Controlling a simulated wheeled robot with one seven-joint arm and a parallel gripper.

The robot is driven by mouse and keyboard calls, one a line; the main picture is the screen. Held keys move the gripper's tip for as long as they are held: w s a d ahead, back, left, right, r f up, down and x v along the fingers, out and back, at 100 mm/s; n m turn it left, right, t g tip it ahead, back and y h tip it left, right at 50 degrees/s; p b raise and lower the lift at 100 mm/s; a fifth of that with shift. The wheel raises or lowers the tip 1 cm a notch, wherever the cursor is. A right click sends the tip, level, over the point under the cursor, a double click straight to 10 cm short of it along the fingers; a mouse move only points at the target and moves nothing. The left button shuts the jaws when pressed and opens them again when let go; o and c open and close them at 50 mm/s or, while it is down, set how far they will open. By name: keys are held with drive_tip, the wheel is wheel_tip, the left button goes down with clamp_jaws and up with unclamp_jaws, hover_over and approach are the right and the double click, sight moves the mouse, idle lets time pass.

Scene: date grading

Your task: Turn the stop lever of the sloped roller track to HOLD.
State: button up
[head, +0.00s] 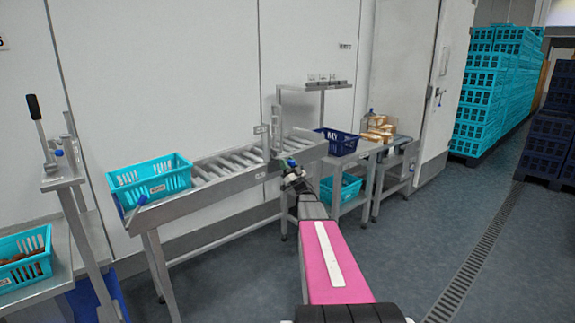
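The sloped roller track (228,163) runs from the left foreground to the back middle in the head view, with bare grey rollers along much of its length. A teal crate (150,182) with a white label sits on its left end. A small blue handle (142,200) shows at that left end, beside the crate. My gripper (292,178) is at the track's right part, close to its near side rail. A small blue knob (291,162) shows right at my gripper; I cannot tell whether they touch. The fingers are too small and dark to read. No HOLD marking is legible.
A stand with a black-handled lever (34,107) is at the left, near a teal crate of dates (27,268). A navy crate (337,141) and brown boxes (381,126) stand beyond the track. Stacked teal crates (495,95) are back right.

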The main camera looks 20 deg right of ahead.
clamp_jaws()
